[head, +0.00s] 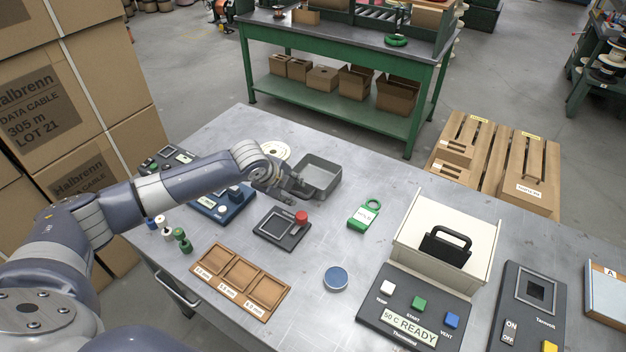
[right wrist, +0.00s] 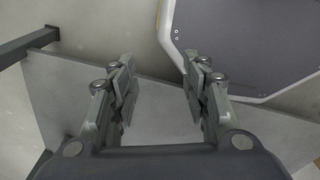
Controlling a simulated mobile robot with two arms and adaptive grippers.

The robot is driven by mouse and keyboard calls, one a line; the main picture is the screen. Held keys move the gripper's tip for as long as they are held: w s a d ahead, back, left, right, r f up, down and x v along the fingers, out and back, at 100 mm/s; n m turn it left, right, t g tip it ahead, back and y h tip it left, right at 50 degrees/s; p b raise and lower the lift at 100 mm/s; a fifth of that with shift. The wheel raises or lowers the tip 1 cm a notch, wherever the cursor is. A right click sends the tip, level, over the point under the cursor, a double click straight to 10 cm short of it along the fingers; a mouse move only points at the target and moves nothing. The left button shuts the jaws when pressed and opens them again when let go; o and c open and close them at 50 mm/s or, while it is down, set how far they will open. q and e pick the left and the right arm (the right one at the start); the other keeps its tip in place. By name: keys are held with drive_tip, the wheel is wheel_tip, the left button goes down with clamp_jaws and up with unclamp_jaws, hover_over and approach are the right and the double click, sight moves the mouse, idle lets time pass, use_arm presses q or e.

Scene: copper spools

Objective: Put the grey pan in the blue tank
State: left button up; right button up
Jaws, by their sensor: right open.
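The grey pan (head: 318,175) is an open square pan at the far middle of the metal table in the head view. My left gripper (head: 291,191) is at the pan's near left side, its fingers by the rim. I cannot tell whether they hold the rim. My right gripper (right wrist: 160,85) is open and empty in the right wrist view, and it is outside the head view. I see nothing that is clearly a blue tank. A blue device (head: 210,209) with dark parts stands left of the pan, partly under my left arm.
A wooden sorting tray (head: 240,283), a black panel with a red button (head: 281,229), a green tagged padlock-like item (head: 364,214) and a blue round disc (head: 336,279) lie nearby. A cream box machine (head: 446,240) stands at right. The table between pan and cream machine is mostly clear.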

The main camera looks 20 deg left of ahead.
sight(297, 194)
use_arm(q)
drive_tip(key=shift+w+d+f, duration=0.1)
drive_tip(key=shift+w+f, duration=0.1)
drive_tip(key=shift+f, duration=0.1)
drive_tip(key=p+x, duration=0.1)
drive_tip(key=x, duration=0.2)
drive_tip(key=shift+f, duration=0.1)
drive_tip(key=shift+w+f, duration=0.35)
drive_tip(key=shift+f, duration=0.1)
drive_tip(key=shift+s, duration=0.1)
drive_tip(key=shift+c, duration=0.9)
clamp_jaws()
use_arm(e)
drive_tip(key=shift+w+a+r, duration=0.1)
drive_tip(key=shift+w+r, duration=0.6)
drive_tip(key=shift+r, duration=0.15)
